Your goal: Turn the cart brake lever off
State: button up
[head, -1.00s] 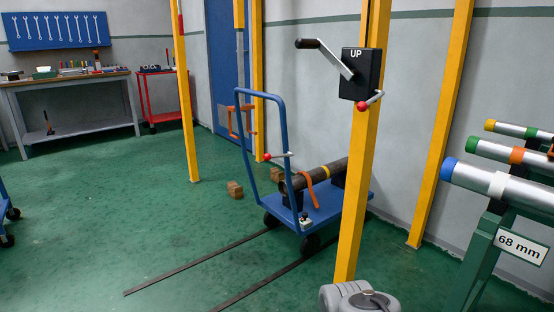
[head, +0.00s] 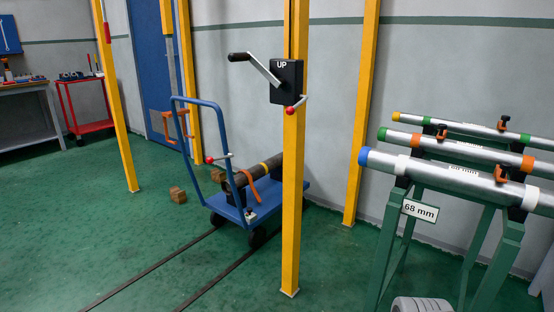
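The blue cart (head: 266,207) stands on the green floor left of the picture's middle, behind a yellow post, with a dark pipe (head: 268,171) strapped on its deck. A lever with a red ball end (head: 210,160) sits on the cart's upright blue handle, its grey rod pointing right to the handle's near upright. I take this as the brake lever; its on or off setting cannot be told. A small fitting (head: 250,215) shows at the deck's front end. My gripper is not in view. A grey rounded part of mine (head: 421,305) shows at the bottom edge.
A yellow post (head: 292,200) with a black crank box (head: 287,82) marked UP stands in front of the cart. A green rack (head: 430,185) of pipes is at right. Floor rails (head: 150,270) lead to the cart.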

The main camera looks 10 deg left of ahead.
aim_at(209, 160)
jog(key=u, duration=0.6)
jog(key=i, duration=0.85)
jog(key=u, duration=1.55)
jog(key=i, duration=0.7)
jog(key=u, duration=0.75)
